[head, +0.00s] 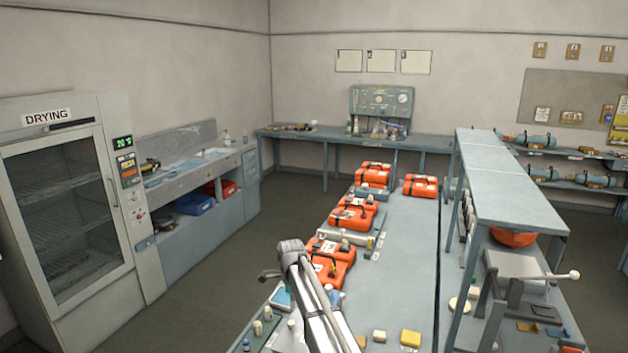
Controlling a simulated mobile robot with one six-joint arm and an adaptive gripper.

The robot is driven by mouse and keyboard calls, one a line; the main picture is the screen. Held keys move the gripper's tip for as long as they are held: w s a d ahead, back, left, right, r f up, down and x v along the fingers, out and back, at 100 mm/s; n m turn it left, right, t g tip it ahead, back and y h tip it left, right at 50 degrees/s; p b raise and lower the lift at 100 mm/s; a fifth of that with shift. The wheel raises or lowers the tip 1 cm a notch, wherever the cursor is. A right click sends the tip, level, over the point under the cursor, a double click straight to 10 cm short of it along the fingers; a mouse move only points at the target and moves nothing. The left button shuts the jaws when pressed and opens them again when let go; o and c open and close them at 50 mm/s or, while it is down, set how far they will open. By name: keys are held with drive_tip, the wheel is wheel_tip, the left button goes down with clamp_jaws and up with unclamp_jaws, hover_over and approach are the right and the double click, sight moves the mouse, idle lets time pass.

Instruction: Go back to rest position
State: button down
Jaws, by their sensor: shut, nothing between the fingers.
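My arm reaches up from the bottom of the head view over the near part of the long grey workbench (408,245). My gripper (266,276) is the small dark end pointing left from the arm's wrist, over the bench's left edge. It is shut and empty. My arm hides part of the near bench top.
Orange cases (331,262) stand along the bench close beyond my arm. A raised grey shelf (507,185) stands to the right. A drying cabinet (70,215) stands left, with clear floor (225,270) between.

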drive_tip(key=s+d+f+n+b, duration=0.2)
drive_tip(key=s+d+n, duration=0.7)
drive_tip(key=s+d, duration=0.3)
drive_tip(key=s+d+f+n+b, duration=0.3)
drive_tip(key=s+d+n, duration=0.5)
drive_tip(key=s+d, duration=0.4)
drive_tip(key=s, duration=0.3)
drive_tip(key=shift+s+f+n, duration=0.25)
drive_tip(key=shift+s+n, duration=0.15)
